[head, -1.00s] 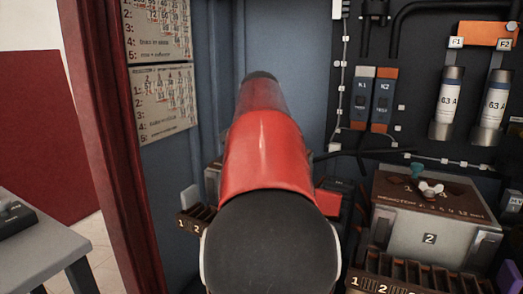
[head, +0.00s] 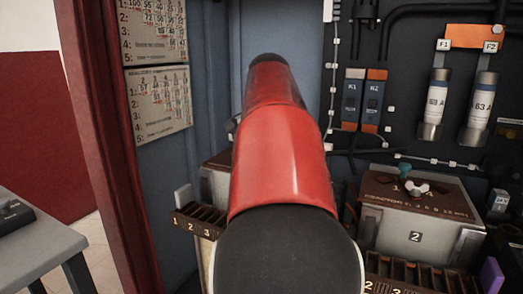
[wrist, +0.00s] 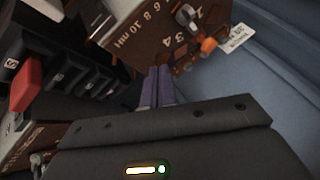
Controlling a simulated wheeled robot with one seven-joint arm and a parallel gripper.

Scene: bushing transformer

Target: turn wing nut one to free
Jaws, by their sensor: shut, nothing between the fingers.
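In the wrist view, my gripper (wrist: 160,72) is shut and empty, its two purple fingers together. Its tips are close to the edge of a brown-topped box (wrist: 125,22) with printed numbers. A grey wing nut (wrist: 187,15) stands on that top, beyond and to the right of the fingertips, apart from them. An orange knob (wrist: 208,45) is beside the nut. In the head view, my red and black arm hides my gripper and most of the left box (head: 213,186). A second box (head: 412,228), marked 2, carries a pale wing nut (head: 417,188) and a teal knob (head: 405,169).
Slotted racks (head: 200,220) stand in front of the boxes. Two fuses (head: 434,103) and two slim modules (head: 352,98) are on the back panel. A red cabinet post (head: 100,150) and a grey table (head: 40,235) are at the left. A blue wall (wrist: 270,85) lies beyond the left box.

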